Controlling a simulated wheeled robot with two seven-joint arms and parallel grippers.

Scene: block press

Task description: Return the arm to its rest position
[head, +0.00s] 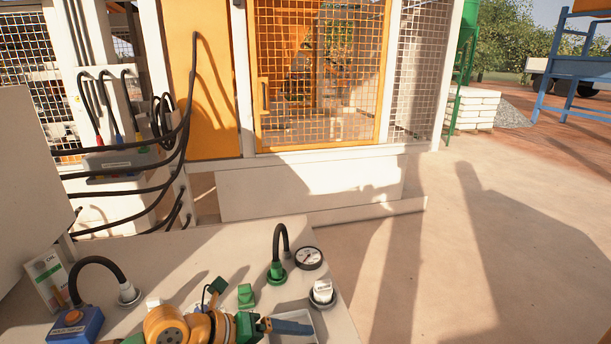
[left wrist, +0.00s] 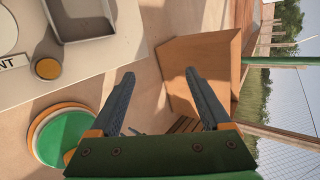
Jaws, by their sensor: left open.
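My left arm shows at the bottom middle of the head view in orange and green. Its left gripper (head: 290,327) points right, low over the worktop (head: 215,262), with a pale tray (head: 312,320) at its fingers. In the left wrist view the two dark fingers of the left gripper (left wrist: 164,95) stand wide apart with nothing between them. My right gripper is in neither view.
On the worktop are a blue box (head: 75,326) with an orange button, a green-based hose (head: 277,272), a gauge (head: 308,258), a white-topped fitting (head: 322,292) and a green block (head: 246,296). Behind stands an orange mesh door (head: 320,70). Floor at right is clear.

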